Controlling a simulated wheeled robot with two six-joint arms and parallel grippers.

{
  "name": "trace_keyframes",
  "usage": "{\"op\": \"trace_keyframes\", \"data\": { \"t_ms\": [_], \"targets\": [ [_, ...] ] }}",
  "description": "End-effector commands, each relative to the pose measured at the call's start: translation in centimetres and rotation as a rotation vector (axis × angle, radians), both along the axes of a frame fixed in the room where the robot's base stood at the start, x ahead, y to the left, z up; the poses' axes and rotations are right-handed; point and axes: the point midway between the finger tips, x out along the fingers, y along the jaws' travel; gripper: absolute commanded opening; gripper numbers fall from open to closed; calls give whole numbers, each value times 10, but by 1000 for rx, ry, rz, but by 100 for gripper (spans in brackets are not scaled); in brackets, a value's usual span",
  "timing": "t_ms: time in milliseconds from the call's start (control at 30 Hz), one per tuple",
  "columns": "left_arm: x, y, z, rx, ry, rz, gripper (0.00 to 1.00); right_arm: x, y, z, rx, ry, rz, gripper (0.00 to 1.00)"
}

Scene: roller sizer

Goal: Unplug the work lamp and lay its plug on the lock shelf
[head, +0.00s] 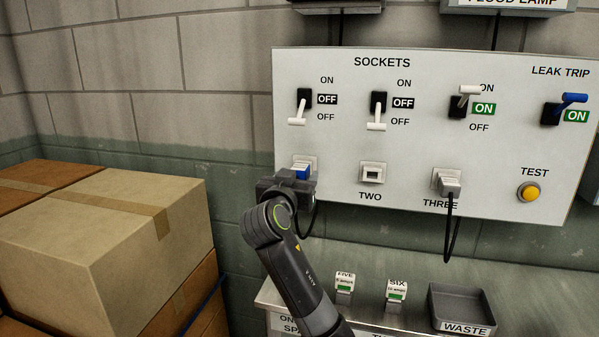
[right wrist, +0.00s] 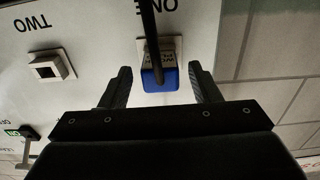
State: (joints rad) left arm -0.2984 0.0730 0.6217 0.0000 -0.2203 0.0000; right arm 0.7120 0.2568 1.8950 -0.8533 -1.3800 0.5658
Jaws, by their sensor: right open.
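The blue plug (head: 302,172) sits in the leftmost socket of the panel, and a dark cord hangs from it. In the right wrist view the blue plug (right wrist: 160,79) is in the socket marked ONE, with a small label above it that I cannot fully read. My right gripper (head: 292,184) is at this plug, partly covering it. Its fingers (right wrist: 160,88) are open, one on each side of the plug, with gaps showing. A metal shelf (head: 369,303) runs below the panel; its left-hand front label is partly hidden by my arm. My left gripper is out of view.
Switches one (head: 300,106) and two (head: 377,110) are at OFF; switch three (head: 465,100) is at ON. Socket two (head: 372,173) is empty; socket three holds a grey plug (head: 448,182). Tags FIVE (head: 345,285) and SIX (head: 397,292) and a waste tray (head: 462,300) stand on the shelf. Boxes (head: 130,240) are left.

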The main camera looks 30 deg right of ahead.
Motion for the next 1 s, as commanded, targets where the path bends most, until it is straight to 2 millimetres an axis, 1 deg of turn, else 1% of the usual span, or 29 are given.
{"op": "trace_keyframes", "data": {
  "t_ms": [100, 267, 1000],
  "targets": [
    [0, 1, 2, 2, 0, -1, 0, 7, -8, 1, -2, -1, 0, 56],
    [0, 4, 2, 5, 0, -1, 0, 11, -12, 1, 1, -1, 0, 56],
    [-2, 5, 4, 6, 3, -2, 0, 11, -12, 0, 1, -1, 0, 56]
  ]
}}
